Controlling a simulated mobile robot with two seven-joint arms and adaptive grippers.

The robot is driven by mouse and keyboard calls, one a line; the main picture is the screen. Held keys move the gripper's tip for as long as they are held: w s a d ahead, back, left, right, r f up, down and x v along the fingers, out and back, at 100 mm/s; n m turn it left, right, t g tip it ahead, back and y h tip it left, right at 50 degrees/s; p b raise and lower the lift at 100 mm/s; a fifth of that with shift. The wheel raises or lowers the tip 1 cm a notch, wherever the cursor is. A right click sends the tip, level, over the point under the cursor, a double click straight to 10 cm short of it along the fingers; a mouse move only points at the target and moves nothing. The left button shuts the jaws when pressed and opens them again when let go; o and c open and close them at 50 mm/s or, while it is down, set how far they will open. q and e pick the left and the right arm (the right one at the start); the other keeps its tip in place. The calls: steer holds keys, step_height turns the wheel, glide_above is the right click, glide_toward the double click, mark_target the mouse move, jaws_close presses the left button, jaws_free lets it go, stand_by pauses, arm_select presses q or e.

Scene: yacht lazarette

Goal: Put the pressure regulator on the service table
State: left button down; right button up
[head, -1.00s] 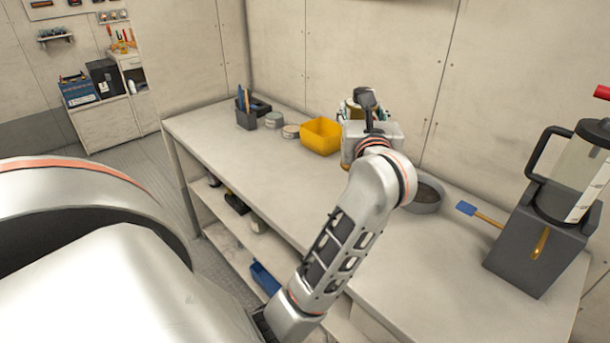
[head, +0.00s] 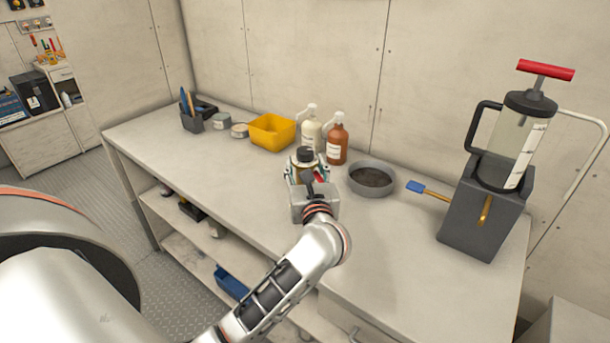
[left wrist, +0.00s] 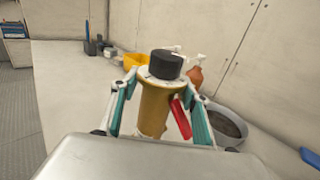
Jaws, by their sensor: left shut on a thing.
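The pressure regulator (left wrist: 153,105) is a brass-coloured body with a black knob on top and a red part at its side. My left gripper (head: 305,172) is shut on it, with a finger on each side of the body, and the regulator is upright. The regulator's black knob (head: 305,154) shows above the gripper in the head view. The service table (head: 150,135) is the long pale bench along the wall, and the gripper is over its middle. I cannot tell whether the regulator's base touches the table, as the gripper hides it. My right gripper is not in view.
A yellow bin (head: 272,132), a white bottle (head: 311,130) and a brown bottle (head: 337,140) stand behind the gripper. A round grey pan (head: 371,180), a blue brush (head: 416,187) and a dark pump stand (head: 484,210) are to the right. The table's left front is clear.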

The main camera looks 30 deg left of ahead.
arm_select(q)
steer(key=shift+f, duration=1.3)
steer(key=shift+f, duration=0.15)
steer(key=c, duration=1.1)
jaws_free()
steer(key=shift+f, duration=0.1)
steer(key=b+v, duration=0.1)
steer(key=v, duration=1.1)
steer(key=shift+b, duration=0.4)
